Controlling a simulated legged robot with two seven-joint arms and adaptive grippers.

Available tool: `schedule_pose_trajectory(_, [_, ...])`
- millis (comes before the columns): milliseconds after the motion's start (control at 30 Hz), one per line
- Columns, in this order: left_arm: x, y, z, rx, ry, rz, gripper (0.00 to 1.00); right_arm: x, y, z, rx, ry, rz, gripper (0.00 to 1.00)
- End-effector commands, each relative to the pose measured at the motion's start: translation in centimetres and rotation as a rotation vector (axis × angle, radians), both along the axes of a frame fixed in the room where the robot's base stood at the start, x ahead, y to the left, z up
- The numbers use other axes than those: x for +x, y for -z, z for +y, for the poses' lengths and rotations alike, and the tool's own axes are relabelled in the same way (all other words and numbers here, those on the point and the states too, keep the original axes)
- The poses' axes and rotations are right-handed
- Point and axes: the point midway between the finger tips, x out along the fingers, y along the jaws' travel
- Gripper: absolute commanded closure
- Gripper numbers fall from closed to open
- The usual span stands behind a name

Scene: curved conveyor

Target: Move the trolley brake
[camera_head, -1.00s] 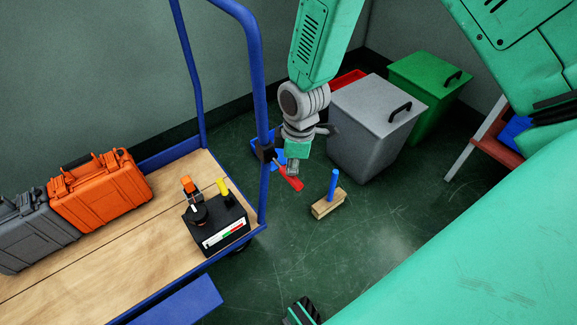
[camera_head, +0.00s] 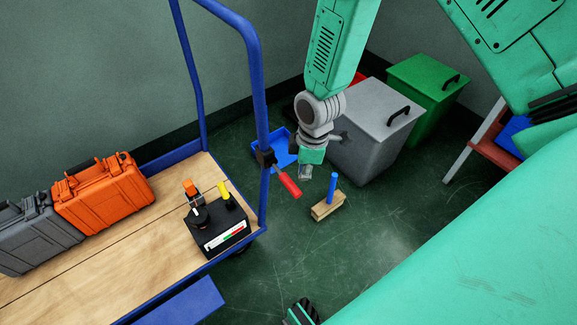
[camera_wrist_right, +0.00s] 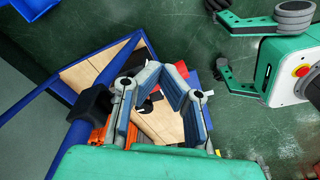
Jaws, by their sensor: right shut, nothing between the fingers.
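The trolley (camera_head: 98,208) stands at the left, with a wooden deck and a blue tubular handle (camera_head: 262,110). Its brake is a red lever (camera_head: 290,185) on a black clamp (camera_head: 265,157) at the handle's near post; the lever slopes down to the right. My right gripper (camera_head: 306,173) is just right of and above the lever's end, shut and empty, pointing down. In the head view it looks apart from the lever. In the wrist view, the right gripper (camera_wrist_right: 158,78) shows its blue-padded fingers above the deck. My left gripper is not in view.
On the deck are an orange case (camera_head: 103,193), a grey case (camera_head: 38,238) and a black control box (camera_head: 218,228). A blue tray (camera_head: 275,148) and a wooden block with a blue peg (camera_head: 328,205) lie on the floor. Grey (camera_head: 375,135) and green (camera_head: 425,90) bins stand behind.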

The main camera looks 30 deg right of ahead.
Motion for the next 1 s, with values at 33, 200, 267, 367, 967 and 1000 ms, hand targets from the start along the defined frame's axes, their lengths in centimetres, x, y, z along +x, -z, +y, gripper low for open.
schedule_pose_trajectory(33, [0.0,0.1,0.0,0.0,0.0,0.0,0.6,0.0,0.1,0.0,0.0,0.0,0.0,1.0])
schedule_pose_trajectory(200, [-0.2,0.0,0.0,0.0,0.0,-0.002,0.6,0.1,-0.8,-0.1,0.0,0.0,-0.004,1.0])
schedule_pose_trajectory(267, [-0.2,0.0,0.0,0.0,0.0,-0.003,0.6,0.1,-1.7,-0.1,0.0,0.0,-0.004,1.0])
schedule_pose_trajectory(367, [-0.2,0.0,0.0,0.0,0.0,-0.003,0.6,0.0,-3.7,-0.3,0.001,0.001,-0.006,1.0])
schedule_pose_trajectory(967, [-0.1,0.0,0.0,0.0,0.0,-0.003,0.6,-0.5,-11.8,-1.2,0.002,0.001,0.001,1.0])
schedule_pose_trajectory(1000, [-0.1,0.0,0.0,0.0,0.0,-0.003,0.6,-0.6,-11.8,-1.2,0.001,0.001,0.002,1.0])
